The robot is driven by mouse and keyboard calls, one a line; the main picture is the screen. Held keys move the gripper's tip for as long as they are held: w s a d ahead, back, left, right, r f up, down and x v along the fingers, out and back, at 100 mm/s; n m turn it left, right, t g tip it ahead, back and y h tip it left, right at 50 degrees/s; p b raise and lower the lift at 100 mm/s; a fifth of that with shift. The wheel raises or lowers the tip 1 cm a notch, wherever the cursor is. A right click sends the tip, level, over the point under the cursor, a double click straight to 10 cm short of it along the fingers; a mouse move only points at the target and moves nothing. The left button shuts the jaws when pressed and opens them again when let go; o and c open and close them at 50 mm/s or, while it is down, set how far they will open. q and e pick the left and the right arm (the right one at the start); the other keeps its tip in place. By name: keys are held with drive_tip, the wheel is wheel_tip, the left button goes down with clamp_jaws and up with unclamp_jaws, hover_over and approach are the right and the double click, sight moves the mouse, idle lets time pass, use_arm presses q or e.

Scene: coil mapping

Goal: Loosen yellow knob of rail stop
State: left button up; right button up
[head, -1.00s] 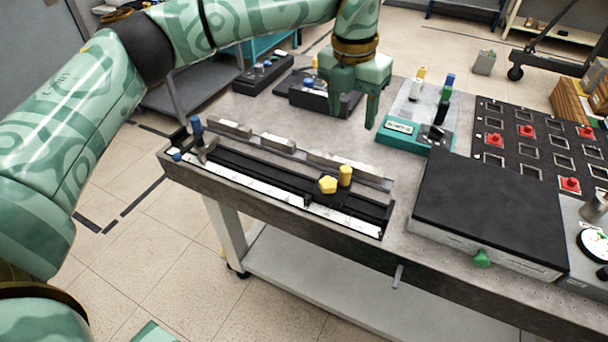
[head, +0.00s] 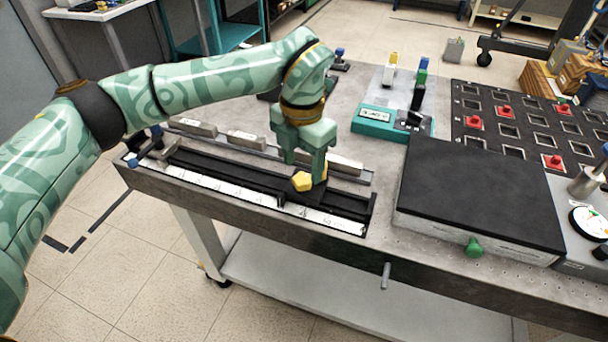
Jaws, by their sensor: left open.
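The rail stop (head: 315,193) is a black block on the dark rail (head: 230,176) near the table's front edge. Its faceted yellow knob (head: 302,181) faces the front. A yellow upright post beside the knob is mostly hidden by a finger. My left gripper (head: 305,168) is open and points down, with its fingertips just above and behind the faceted knob, close to the yellow post. I cannot tell whether the fingers touch either yellow part. My right gripper is out of view.
A white scale (head: 220,184) runs along the rail's front. Grey blocks (head: 245,140) lie behind the rail. A black-topped box (head: 480,195) with a green knob (head: 473,247) stands to the right. A teal device (head: 385,122) sits behind the gripper, to the right.

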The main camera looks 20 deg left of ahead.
sight(302, 178)
use_arm(q)
drive_tip(key=shift+f+b, duration=0.3)
drive_tip(key=shift+f, duration=1.2)
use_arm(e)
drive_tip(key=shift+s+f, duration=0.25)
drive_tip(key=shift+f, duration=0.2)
use_arm(q)
drive_tip(key=c, duration=1)
drive_tip(key=shift+r+n+p, duration=0.35)
drive_tip(key=shift+n+p, duration=0.85)
drive_tip(key=shift+p, duration=0.45)
drive_tip(key=n+p, duration=0.2)
drive_tip(key=shift+p, duration=0.3)
drive_tip(key=shift+f+n+p, duration=0.2)
drive_tip(key=shift+n+p, duration=0.4)
drive_tip(key=shift+n, duration=0.3)
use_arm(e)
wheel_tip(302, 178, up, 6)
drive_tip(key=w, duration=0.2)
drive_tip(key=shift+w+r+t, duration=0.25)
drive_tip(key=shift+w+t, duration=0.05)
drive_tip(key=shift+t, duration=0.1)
use_arm(q)
drive_tip(key=shift+f, duration=0.1)
